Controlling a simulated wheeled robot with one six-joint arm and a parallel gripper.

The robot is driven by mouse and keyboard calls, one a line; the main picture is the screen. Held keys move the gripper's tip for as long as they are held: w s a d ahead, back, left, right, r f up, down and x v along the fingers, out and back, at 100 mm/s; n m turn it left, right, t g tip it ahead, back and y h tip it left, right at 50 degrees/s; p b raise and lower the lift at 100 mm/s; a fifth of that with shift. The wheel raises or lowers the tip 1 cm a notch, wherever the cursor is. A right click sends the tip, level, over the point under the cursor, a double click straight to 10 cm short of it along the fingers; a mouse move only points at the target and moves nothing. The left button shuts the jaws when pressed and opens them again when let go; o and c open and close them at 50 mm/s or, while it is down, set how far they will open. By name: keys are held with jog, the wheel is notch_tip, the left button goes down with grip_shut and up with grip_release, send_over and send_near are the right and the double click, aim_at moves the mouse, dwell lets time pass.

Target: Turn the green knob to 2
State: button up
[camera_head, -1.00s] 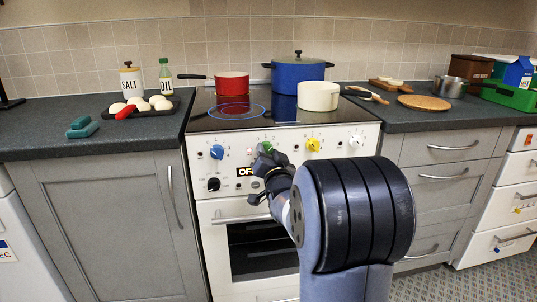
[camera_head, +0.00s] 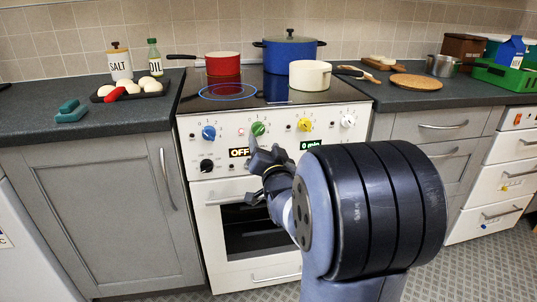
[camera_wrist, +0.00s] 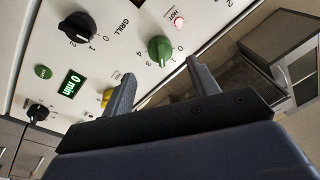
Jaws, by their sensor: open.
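The green knob (camera_head: 258,129) is on the white front panel of the stove, between the blue and the yellow knobs. It also shows in the wrist view (camera_wrist: 160,49), with numbers printed around it. Its pointer setting is too small to read surely. My gripper (camera_head: 263,158) is in front of the panel, just below the green knob in the head view. In the wrist view my gripper (camera_wrist: 160,70) is open and empty, its two fingers pointing at the panel. The green knob lies beyond the gap between the fingertips, apart from them.
The blue knob (camera_head: 209,133), yellow knob (camera_head: 304,125) and white knob (camera_head: 347,121) share the panel. A black knob (camera_head: 207,165) sits lower left. A red pot (camera_head: 223,64), blue pot (camera_head: 290,52) and cream pot (camera_head: 310,75) stand on the hob.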

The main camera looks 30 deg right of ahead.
aim_at(260, 133)
jog(key=shift+v, duration=2.2)
jog(key=shift+w, duration=0.15)
jog(key=b+x, duration=0.1)
jog(key=x, duration=0.9)
jog(key=shift+w+d, duration=0.1)
jog(key=shift+w, duration=0.25)
jog(key=shift+s, duration=0.1)
